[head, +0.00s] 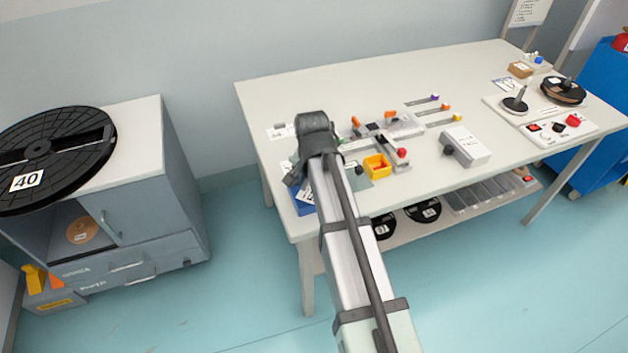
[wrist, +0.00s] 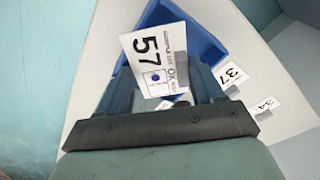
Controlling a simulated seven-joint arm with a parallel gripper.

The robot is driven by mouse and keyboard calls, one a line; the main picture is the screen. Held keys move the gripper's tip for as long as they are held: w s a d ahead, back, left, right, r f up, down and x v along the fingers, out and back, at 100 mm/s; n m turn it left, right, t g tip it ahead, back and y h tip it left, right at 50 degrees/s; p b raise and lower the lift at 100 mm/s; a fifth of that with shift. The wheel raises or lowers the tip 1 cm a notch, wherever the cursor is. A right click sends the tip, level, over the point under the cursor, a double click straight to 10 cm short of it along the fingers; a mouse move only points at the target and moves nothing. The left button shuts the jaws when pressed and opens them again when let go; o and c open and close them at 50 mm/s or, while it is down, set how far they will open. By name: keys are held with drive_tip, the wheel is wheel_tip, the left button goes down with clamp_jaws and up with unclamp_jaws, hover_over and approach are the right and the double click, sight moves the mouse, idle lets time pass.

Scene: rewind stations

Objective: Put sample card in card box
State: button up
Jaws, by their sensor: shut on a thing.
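The sample card (wrist: 150,48) is white and marked 57, with a dark blue dot. In the wrist view my gripper (wrist: 163,88) is shut on its lower edge. The blue card box (wrist: 208,42) lies behind and beyond the card; the card overlaps its opening in the picture. I cannot tell whether the card's edge is inside the box or above it. In the head view the box (head: 302,208) shows at the table's front left corner, partly hidden by my arm. My gripper (head: 297,173) is over it there, its fingers mostly hidden.
Cards marked 37 (wrist: 230,74) and 34 (wrist: 267,104) are beside the box in the wrist view. The table's back left is clear.

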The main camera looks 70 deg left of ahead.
drive_tip(key=o, duration=1.1)
drive_tip(key=r, duration=0.4)
drive_tip(key=d+r, duration=0.1)
drive_tip(key=r, duration=0.8)
drive_tip(key=shift+s+d, duration=0.15)
drive_tip(key=shift+s, duration=0.2)
